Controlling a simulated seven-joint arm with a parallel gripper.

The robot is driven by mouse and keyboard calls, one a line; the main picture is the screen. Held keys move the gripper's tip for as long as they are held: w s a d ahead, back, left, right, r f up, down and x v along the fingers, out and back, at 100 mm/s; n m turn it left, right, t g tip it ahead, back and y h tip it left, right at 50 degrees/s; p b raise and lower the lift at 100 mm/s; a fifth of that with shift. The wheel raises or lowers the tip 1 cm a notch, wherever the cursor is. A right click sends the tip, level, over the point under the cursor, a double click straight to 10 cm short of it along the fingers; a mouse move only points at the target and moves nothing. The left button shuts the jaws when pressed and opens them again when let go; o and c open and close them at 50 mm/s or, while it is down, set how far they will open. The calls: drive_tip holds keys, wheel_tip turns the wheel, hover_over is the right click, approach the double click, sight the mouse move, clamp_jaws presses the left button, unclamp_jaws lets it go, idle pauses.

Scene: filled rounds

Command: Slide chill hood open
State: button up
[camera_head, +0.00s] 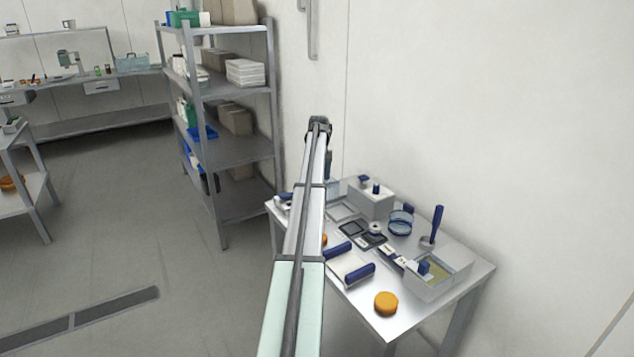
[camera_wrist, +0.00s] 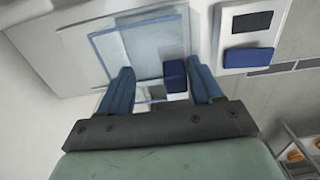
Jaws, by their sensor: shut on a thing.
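The chill hood (camera_wrist: 142,48) shows in the wrist view as a clear panel with a pale blue frame, ahead of my gripper (camera_wrist: 163,88). A dark blue block (camera_wrist: 175,77), which looks like its handle, lies between the two blue fingers, nearer the right one. My gripper is shut on this handle, though the contact with the left finger is not clear to see. In the head view my arm hides most of the hood and the gripper; a pale bluish edge shows just right of the arm. How far the hood stands open cannot be told.
A white panel with a dark screen and a blue button (camera_wrist: 248,57) is right of the hood in the wrist view. The bench (camera_head: 408,322) holds a grey box (camera_head: 371,205), a blue wire basket (camera_head: 400,222), an orange disc (camera_head: 386,303) and a tray. Shelves (camera_head: 232,150) stand left.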

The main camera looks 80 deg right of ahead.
drive_tip(key=shift+s+d+f, duration=0.25)
drive_tip(key=shift+s+d, duration=0.8)
drive_tip(key=shift+s, duration=0.2)
drive_tip(key=shift+s+d+f, duration=0.25)
drive_tip(key=shift+s+d, duration=0.75)
drive_tip(key=shift+s, duration=0.25)
drive_tip(key=shift+s+d, duration=0.5)
drive_tip(key=shift+d, duration=0.05)
drive_tip(key=o, duration=0.7)
drive_tip(key=shift+s, duration=0.1)
drive_tip(key=shift+d, duration=0.15)
drive_tip(key=shift+c, duration=0.5)
drive_tip(key=shift+o, duration=0.3)
drive_tip(key=shift+d+r, duration=0.1)
drive_tip(key=shift+r, duration=0.35)
drive_tip(key=shift+o, duration=1.4)
drive_tip(key=shift+s+r, duration=0.1)
drive_tip(key=shift+r, duration=0.25)
drive_tip(key=shift+w+r, duration=0.15)
drive_tip(key=shift+r, duration=1.3)
drive_tip(key=shift+w+r, duration=0.15)
drive_tip(key=shift+r, duration=1.3)
